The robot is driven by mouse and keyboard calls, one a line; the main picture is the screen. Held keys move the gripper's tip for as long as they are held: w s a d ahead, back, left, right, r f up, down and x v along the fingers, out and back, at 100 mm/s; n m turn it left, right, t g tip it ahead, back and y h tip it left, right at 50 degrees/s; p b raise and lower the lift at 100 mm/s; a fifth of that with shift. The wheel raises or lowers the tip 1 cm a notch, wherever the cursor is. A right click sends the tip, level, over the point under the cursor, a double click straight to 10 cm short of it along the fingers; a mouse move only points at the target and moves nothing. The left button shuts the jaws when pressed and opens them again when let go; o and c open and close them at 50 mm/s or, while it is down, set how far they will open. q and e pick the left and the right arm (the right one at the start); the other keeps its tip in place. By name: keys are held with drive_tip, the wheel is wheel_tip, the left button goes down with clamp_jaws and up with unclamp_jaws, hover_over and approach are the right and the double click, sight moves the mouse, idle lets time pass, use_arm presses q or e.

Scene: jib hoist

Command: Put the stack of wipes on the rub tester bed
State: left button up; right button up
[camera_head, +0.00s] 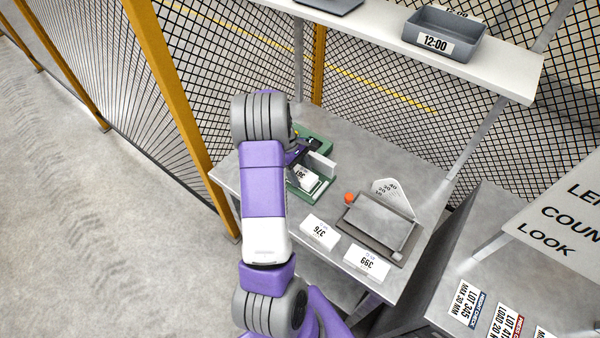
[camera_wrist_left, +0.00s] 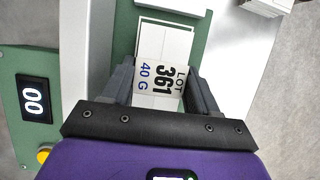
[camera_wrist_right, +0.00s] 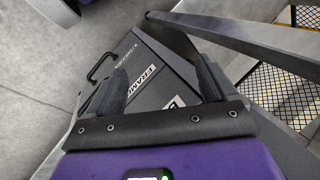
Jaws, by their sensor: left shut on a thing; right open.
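The stack of wipes (camera_wrist_left: 160,88) is white with a "LOT 361 40 G" label. It also shows in the head view (camera_head: 302,177). My left gripper (camera_wrist_left: 160,78) is shut on it, a dark finger at each side. The stack is at the green rub tester (camera_head: 322,186), over or on its pale bed; whether it touches the bed I cannot tell. The tester shows in the left wrist view (camera_wrist_left: 62,62) with a display reading "00" (camera_wrist_left: 33,98) and a yellow button. My right gripper (camera_wrist_right: 162,78) is open and empty, above a dark grey lettered surface (camera_wrist_right: 150,75).
White stacks labelled 376 (camera_head: 320,232) and 399 (camera_head: 367,264) sit along the table's front. A grey-framed device (camera_head: 402,243) with an orange knob and numbered scale stands behind them. A shelf (camera_head: 500,73) with a grey bin (camera_head: 443,35) hangs above. Wire fencing encloses the back.

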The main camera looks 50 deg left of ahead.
use_arm(q)
drive_tip(key=shift+f, duration=0.1)
drive_tip(key=o, duration=1.1)
drive_tip(key=p+v, duration=0.3)
drive_tip(key=v, duration=0.9)
drive_tip(key=shift+r, duration=0.25)
drive_tip(key=shift+f, duration=0.1)
